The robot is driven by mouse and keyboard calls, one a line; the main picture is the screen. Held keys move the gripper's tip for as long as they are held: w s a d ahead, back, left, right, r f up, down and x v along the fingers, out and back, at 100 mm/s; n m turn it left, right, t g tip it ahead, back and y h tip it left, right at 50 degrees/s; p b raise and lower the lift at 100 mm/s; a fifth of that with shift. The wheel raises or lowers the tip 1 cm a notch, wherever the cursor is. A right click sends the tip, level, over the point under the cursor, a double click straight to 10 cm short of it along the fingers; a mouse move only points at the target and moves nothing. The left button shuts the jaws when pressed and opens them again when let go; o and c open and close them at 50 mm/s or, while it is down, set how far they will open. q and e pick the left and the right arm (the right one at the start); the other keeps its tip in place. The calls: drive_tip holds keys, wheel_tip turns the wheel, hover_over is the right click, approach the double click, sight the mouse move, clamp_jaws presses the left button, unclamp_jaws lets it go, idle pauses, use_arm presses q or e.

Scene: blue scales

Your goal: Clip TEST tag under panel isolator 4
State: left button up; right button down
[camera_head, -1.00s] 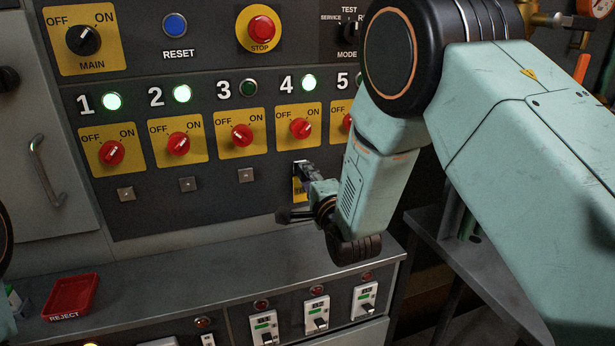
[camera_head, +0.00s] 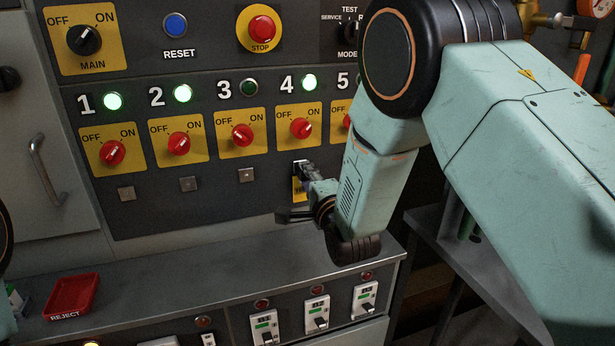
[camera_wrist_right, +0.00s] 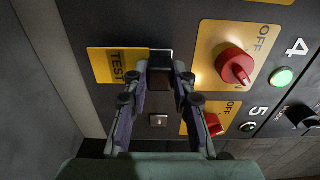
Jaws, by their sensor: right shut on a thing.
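The yellow TEST tag (camera_wrist_right: 115,65) is at the panel below isolator 4, whose red knob (camera_head: 301,128) also shows in the wrist view (camera_wrist_right: 237,66). My right gripper (camera_wrist_right: 160,68) is shut on the dark upper end of the tag, close to the panel face. A bright metal edge shows beside the fingertips. The clip under isolator 4 is mostly hidden by the fingers, so I cannot tell whether the tag sits in it. In the head view the tag (camera_head: 299,190) is partly covered by the right gripper (camera_head: 307,172). My left gripper is out of view.
Small square clips (camera_head: 126,193) sit under the other isolators; the one under isolator 5 (camera_wrist_right: 158,120) is beside my right fingers. Lamps 1, 2 and 4 glow green; lamp 3 (camera_head: 248,87) is dark. A red REJECT tray (camera_head: 72,294) stands on the grey ledge below.

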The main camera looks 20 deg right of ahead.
drive_tip(key=shift+w, duration=0.6)
idle(0.7)
drive_tip(key=c, duration=1)
unclamp_jaws()
drive_tip(key=shift+s, duration=0.15)
drive_tip(key=s, duration=1.1)
drive_tip(key=shift+s+d, duration=0.15)
drive_tip(key=shift+s, duration=0.25)
